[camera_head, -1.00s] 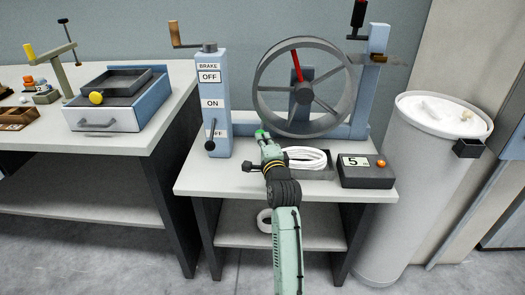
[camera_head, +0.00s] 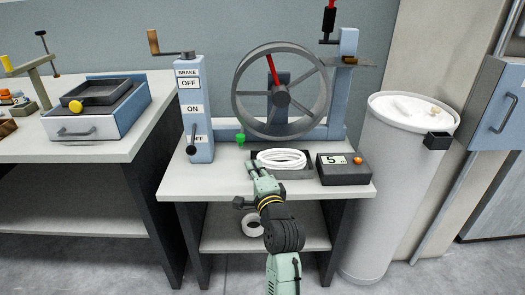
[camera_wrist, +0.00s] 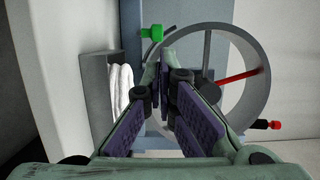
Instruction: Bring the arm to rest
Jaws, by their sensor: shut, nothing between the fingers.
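My gripper (camera_head: 256,172) is green and dark, and it reaches over the front part of the small bench (camera_head: 190,185), in front of a coil of white cord (camera_head: 281,159). It is shut and empty. In the wrist view its fingers (camera_wrist: 166,82) with purple pads fill the middle and point at the base of the grey spoked wheel (camera_wrist: 262,85). They look apart from the wheel and coil. The wheel also shows in the head view (camera_head: 244,115). My arm comes up from the bottom edge.
A blue brake post (camera_head: 197,150) with a crank and lever stands left of the wheel. A green knob (camera_head: 240,139) sits beside the coil. A dark counter box (camera_head: 344,170) is at right. A tall white bin (camera_head: 390,190) stands right of the bench, and a left table (camera_head: 110,146) holds a drawer box.

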